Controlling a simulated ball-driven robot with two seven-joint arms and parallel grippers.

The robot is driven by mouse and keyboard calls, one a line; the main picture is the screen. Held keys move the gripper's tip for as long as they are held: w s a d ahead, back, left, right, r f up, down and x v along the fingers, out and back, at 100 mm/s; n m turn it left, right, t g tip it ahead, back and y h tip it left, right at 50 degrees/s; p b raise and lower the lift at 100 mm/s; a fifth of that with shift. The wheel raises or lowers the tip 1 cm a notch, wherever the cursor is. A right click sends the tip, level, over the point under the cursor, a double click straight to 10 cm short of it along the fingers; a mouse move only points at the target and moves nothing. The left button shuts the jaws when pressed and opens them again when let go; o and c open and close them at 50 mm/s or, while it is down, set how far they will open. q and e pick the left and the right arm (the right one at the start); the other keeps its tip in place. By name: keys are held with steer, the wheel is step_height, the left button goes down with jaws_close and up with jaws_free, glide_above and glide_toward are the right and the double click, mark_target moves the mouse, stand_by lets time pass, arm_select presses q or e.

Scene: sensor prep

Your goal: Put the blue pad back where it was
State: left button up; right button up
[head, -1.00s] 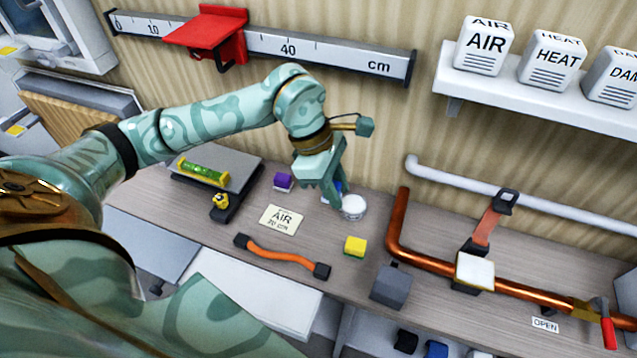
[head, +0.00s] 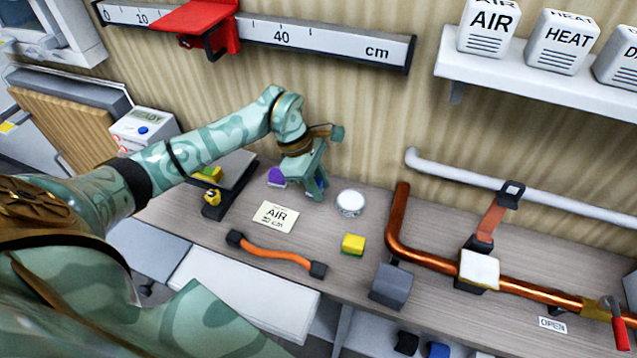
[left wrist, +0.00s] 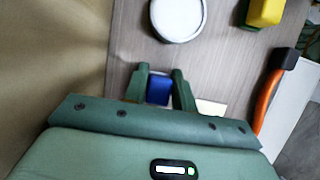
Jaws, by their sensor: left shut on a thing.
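The blue pad (left wrist: 158,90) sits between the two green fingers of my left gripper (left wrist: 160,88) in the left wrist view. In the head view, my left gripper (head: 315,190) points down over the back of the bench, and only a sliver of blue shows by its fingers. The gripper is shut on the pad. I cannot tell whether the pad touches the bench. A round white-topped tin (head: 350,202) stands just right of the gripper, apart from it. A purple pad (head: 276,177) lies to its left. My right gripper is out of view.
The AIR card (head: 276,216) lies in front of the gripper, with an orange hose (head: 275,253) nearer. A yellow block (head: 353,243) and a grey block (head: 391,285) stand to the right, beside the copper pipe (head: 397,225). Bare bench shows between card and yellow block.

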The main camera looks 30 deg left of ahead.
arm_select(q)
steer(key=o, duration=0.5)
steer(key=shift+f, duration=0.2)
steer(key=o, duration=0.4)
steer(key=shift+o, duration=0.2)
steer(key=shift+r, duration=0.1)
steer(key=p+v, duration=0.1)
steer(key=v, duration=0.6)
steer(key=shift+r, duration=0.35)
steer(key=shift+a, duration=0.1)
